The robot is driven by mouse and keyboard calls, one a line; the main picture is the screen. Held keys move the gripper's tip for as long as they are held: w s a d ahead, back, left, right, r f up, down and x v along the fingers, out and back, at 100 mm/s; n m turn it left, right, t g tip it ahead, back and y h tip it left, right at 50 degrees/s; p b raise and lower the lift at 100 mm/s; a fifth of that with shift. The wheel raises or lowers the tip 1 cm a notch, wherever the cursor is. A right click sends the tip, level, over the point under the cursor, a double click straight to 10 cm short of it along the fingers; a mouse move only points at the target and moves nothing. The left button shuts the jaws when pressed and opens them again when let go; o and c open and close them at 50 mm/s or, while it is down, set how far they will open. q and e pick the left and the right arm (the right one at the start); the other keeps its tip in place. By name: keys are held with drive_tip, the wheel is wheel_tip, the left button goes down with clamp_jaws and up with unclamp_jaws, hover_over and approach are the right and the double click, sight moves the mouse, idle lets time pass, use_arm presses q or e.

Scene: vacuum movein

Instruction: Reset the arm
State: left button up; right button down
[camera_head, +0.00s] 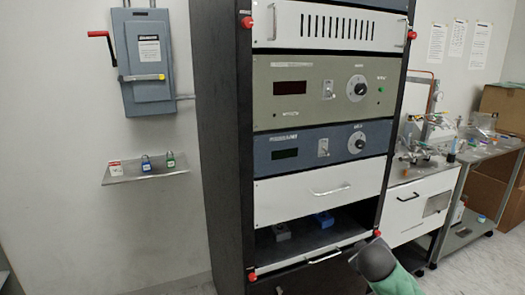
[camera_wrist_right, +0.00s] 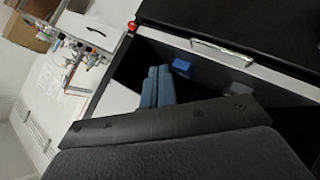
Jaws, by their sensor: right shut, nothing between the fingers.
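My right arm enters the head view at the bottom right, with a green link and a dark grey wrist part in front of the rack's lower right edge. Its fingers cannot be made out there. In the right wrist view my right gripper (camera_wrist_right: 158,72) shows two blue-grey fingers pressed together, with nothing between them. They are in front of the rack's open lower bay (camera_head: 340,230). My left arm and gripper are not in view.
The dark rack (camera_head: 220,130) fills the middle, with a handled front edge (camera_head: 325,256) low down. Side tables (camera_head: 410,205) with equipment stand right. A padlock shelf (camera_head: 150,173) hangs left.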

drive_tip(key=s+a+f+m+g+y, duration=0.1)
drive_tip(key=s+a+f+g, duration=0.2)
drive_tip(key=s, duration=1.1)
drive_tip(key=s+a+f+m+g+y, duration=0.1)
drive_tip(key=s+a+f+g+y, duration=0.1)
drive_tip(key=s+a+f, duration=0.6)
drive_tip(key=s+a+f+m+g+y, duration=0.1)
drive_tip(key=s+a+f, duration=0.5)
drive_tip(key=s+f, duration=0.8)
drive_tip(key=s+g+y, duration=0.1)
drive_tip(key=s+g, duration=0.1)
drive_tip(key=s, duration=0.4)
drive_tip(key=shift+s+f+g, duration=0.3)
drive_tip(key=shift+s, duration=0.05)
drive_tip(key=shift+a, duration=0.1)
